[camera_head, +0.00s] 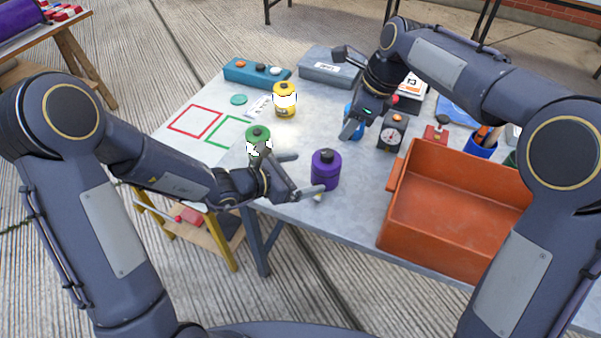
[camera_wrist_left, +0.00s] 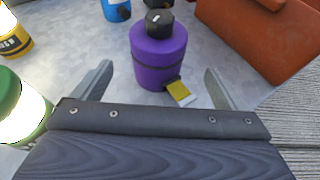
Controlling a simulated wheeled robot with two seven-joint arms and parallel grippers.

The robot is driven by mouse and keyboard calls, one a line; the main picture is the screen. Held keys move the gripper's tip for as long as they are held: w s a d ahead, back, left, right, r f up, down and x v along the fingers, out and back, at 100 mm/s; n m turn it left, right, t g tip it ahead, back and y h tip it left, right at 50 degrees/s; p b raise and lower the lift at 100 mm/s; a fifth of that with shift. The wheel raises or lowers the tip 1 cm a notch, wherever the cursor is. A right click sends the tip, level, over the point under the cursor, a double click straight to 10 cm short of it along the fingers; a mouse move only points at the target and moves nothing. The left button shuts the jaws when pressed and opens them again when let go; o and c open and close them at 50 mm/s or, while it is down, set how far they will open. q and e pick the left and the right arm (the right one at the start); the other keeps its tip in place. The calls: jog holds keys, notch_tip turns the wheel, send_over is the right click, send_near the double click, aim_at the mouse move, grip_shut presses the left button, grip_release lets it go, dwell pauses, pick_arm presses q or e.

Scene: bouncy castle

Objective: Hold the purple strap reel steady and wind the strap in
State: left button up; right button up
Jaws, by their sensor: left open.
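The purple strap reel (camera_head: 326,172) stands upright on the grey table near its front edge, with a black knob on top. It also shows in the left wrist view (camera_wrist_left: 158,55), where a short yellow and white strap end (camera_wrist_left: 180,92) sticks out low on its near side. My left gripper (camera_head: 311,171) is open, its fingers pointing at the reel from the left; in the left wrist view the reel stands ahead between the spread fingers, with gaps at both sides. My right gripper (camera_head: 347,95) is farther back, its fingers spread and empty, above a partly hidden blue reel (camera_head: 355,113).
A green reel (camera_head: 258,133) stands close beside my left gripper, a yellow one (camera_head: 285,98) behind it. An orange bin (camera_head: 455,205) is to the right. A dial box (camera_head: 391,130) stands behind. Red (camera_head: 194,107) and green outlined squares lie on clear table at left.

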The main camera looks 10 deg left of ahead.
aim_at(324, 169)
pick_arm(q)
jog(key=shift+w+d+f+n, duration=0.3)
jog(key=shift+w+d+f, duration=0.15)
jog(key=shift+f, duration=0.15)
jog(key=x, duration=0.6)
jog(key=shift+w+d+f, duration=0.15)
jog(key=shift+w+d, duration=0.05)
jog(key=shift+w, duration=0.05)
